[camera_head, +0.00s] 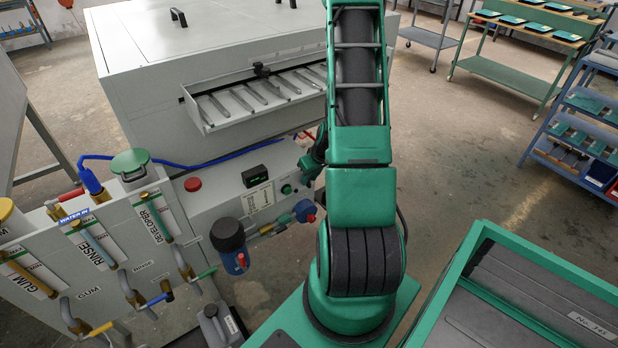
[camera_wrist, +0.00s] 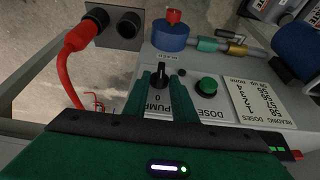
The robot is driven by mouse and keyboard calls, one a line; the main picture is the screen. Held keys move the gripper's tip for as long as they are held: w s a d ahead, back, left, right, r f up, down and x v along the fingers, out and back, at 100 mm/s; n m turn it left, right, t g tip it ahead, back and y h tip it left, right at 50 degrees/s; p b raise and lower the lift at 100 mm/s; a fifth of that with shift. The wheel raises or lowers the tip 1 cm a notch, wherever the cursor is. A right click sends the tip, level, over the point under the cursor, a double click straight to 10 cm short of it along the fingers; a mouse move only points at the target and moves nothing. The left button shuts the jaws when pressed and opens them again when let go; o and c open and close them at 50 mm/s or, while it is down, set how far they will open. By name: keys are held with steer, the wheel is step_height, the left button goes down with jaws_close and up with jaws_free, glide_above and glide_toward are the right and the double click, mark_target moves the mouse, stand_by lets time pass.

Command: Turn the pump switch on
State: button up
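The pump switch (camera_wrist: 161,74) is a black knob on the light grey panel, with an upside-down "PUMP" label and a "0" beside it in the wrist view. My gripper (camera_wrist: 160,78) points at the panel, with its two dark green fingers apart on either side of the knob. The knob shows between the fingertips, with no clear contact visible. In the head view my gripper (camera_head: 312,163) is at the panel's right end, and the switch is hidden.
The green DOSE button (camera_wrist: 208,86) sits right of the switch, near the reading-doses label (camera_wrist: 257,98). A red plug and cable (camera_wrist: 77,40) run left of it. A blue bleed valve (camera_wrist: 170,38) is above. The tray bench (camera_head: 480,255) stands to the right.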

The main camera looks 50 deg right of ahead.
steer(key=shift+c, duration=0.9)
steer(key=shift+d, duration=0.2)
steer(key=y, duration=0.1)
steer(key=d+t+y, duration=0.1)
steer(key=y, duration=0.1)
steer(key=m+y, duration=0.1)
steer(key=shift+s+d+f, duration=0.2)
steer(key=shift+s+f, duration=0.05)
steer(key=shift+s, duration=0.05)
steer(key=shift+c, duration=0.2)
steer(key=shift+s+d+f+m+t+y, duration=0.1)
steer(key=shift+d+f+m+t+y, duration=0.25)
steer(key=shift+y, duration=0.7)
steer(key=shift+d+f+m+t+y, duration=0.15)
steer(key=shift+t+y, duration=0.3)
steer(key=shift+y, duration=0.65)
steer(key=shift+s+d+f+m+t+y, duration=0.1)
steer(key=shift+d+f+m+t+y, duration=0.2)
steer(key=shift+y, duration=0.75)
steer(key=shift+a+t, duration=0.15)
steer(key=shift+t, duration=0.15)
